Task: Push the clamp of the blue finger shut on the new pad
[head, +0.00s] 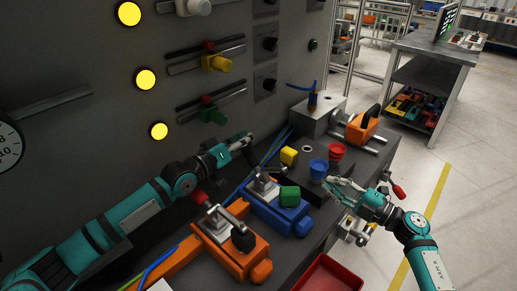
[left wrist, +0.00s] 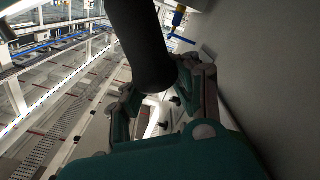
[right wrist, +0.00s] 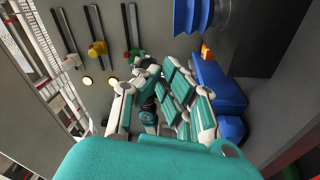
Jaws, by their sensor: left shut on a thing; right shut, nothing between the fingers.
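The blue finger (head: 284,217) lies on the bench, with a metal clamp (head: 264,186) on top. My left gripper (head: 245,142) is shut on a black handle, which shows large in the left wrist view (left wrist: 140,45). The handle stands above and behind the clamp, whose lever appears raised. My right gripper (head: 334,184) is shut and empty beside the blue cup (head: 318,170). The blue finger also shows in the right wrist view (right wrist: 218,85).
The orange finger (head: 232,258), with its own clamp, lies in front. A yellow block (head: 289,156), a red cup (head: 337,151) and an orange-handled device (head: 362,126) stand behind. A grey panel (head: 90,60) rises at left. A red tray (head: 328,275) is at the near edge.

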